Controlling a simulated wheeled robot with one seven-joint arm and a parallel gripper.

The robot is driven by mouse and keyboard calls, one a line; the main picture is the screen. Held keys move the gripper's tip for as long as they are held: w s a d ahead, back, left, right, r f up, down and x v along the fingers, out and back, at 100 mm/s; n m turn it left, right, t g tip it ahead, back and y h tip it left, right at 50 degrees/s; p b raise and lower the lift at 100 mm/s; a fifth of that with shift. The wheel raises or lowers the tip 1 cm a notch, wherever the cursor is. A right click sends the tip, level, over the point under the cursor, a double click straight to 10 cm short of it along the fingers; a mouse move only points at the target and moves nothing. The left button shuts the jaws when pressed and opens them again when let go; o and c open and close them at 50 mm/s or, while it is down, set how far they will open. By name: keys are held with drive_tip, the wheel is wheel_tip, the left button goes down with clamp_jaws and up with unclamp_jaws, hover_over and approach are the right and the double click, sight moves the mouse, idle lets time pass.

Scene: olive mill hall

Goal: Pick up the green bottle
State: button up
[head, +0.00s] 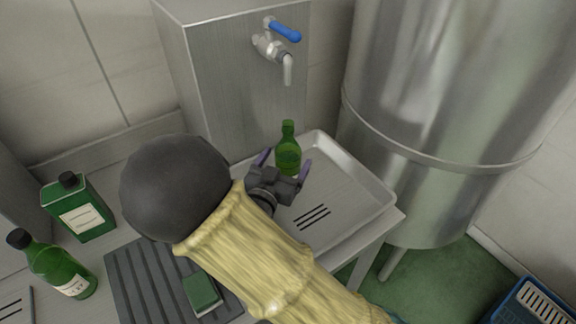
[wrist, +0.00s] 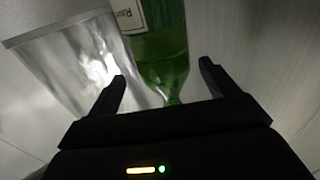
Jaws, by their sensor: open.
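A green bottle (head: 288,152) stands upright on the metal tray (head: 372,190) under the tap. My gripper (head: 284,165) is open, with one finger on each side of the bottle's lower part in the head view. In the wrist view the bottle (wrist: 160,50) shows a pale label and lies between and beyond the open fingers (wrist: 163,72). I cannot tell whether either finger touches it. The gripper and arm hide the bottle's base in the head view.
A second green bottle (head: 62,272) with a label and a green canister (head: 78,212) stand at the left. A green sponge (head: 203,292) lies on a dark ribbed mat (head: 142,275). The blue-handled tap (head: 272,42) juts out above; a large steel tank (head: 440,110) stands right.

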drive_tip(key=shift+w, duration=0.15)
drive_tip(key=p+x, duration=0.1)
drive_tip(key=x, duration=0.4)
drive_tip(key=shift+w+a+f, duration=0.1)
drive_tip(key=shift+w+a, duration=0.05)
drive_tip(key=shift+w, duration=0.05)
drive_tip(key=shift+c, duration=0.3)
drive_tip(key=c, duration=1.7)
drive_tip(key=shift+r, duration=0.2)
